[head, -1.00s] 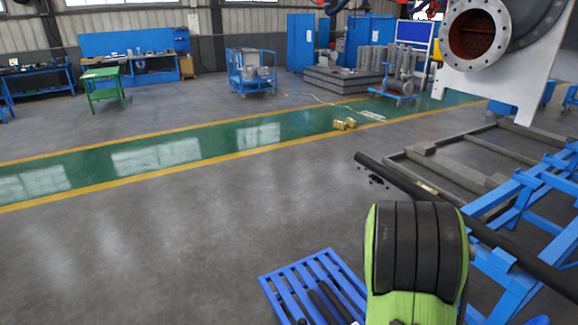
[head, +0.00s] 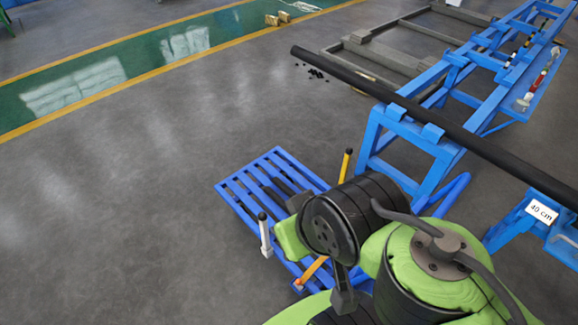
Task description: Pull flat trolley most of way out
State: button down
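The flat trolley (head: 240,194) is a low blue slatted platform on the floor at the lower middle of the head view. Dark bars lie on its slats. A white post with a black knob (head: 264,234) stands at its left side, and a yellow post with a black top (head: 346,165) rises at its far right. An orange bar (head: 311,270) slants near its front end. My green and black arm covers its right and near part. I cannot make out my gripper's fingers.
A blue trestle frame (head: 400,135) stands right of the trolley, carrying a long black pipe (head: 400,100). Small black bits (head: 316,73) lie beyond. The floor left of the trolley is clear.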

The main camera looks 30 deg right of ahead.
aim_at(315, 277)
jog(key=z, duration=1.1)
jog(key=l+u, duration=0.2)
jog(key=u, duration=0.2)
jog(key=l+u, duration=0.2)
jog(key=u, duration=0.25)
jog(key=k+l+u, duration=0.15)
jog(key=u, duration=0.25)
